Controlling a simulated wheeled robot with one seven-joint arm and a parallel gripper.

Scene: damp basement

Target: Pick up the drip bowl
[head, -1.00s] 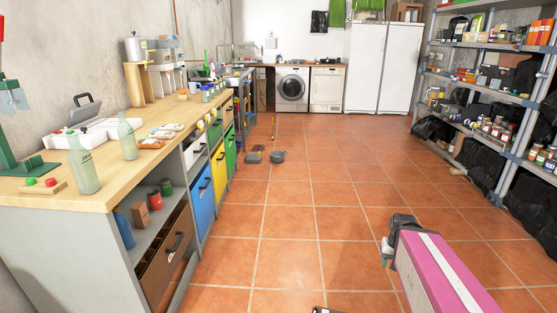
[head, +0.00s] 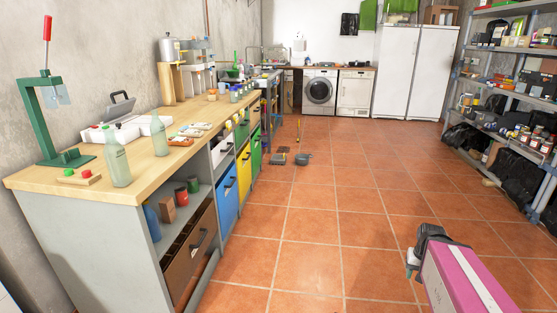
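A small dark grey bowl (head: 303,159), which looks like the drip bowl, sits on the tiled floor past the far end of the workbench. It is small in view, and its inside cannot be made out. My arm, with a pink and white link, reaches in from the lower right. My gripper (head: 411,264) is at its dark end, above the floor and far nearer to me than the bowl. Nothing is seen in it, but its fingers are too small and turned away to tell open from shut.
A grey dustpan-like thing (head: 279,157) lies just left of the bowl. A long workbench (head: 130,185) with drawers, bottles and a green press runs along the left. Shelves (head: 510,95) stand at the right. The floor (head: 335,205) between is clear.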

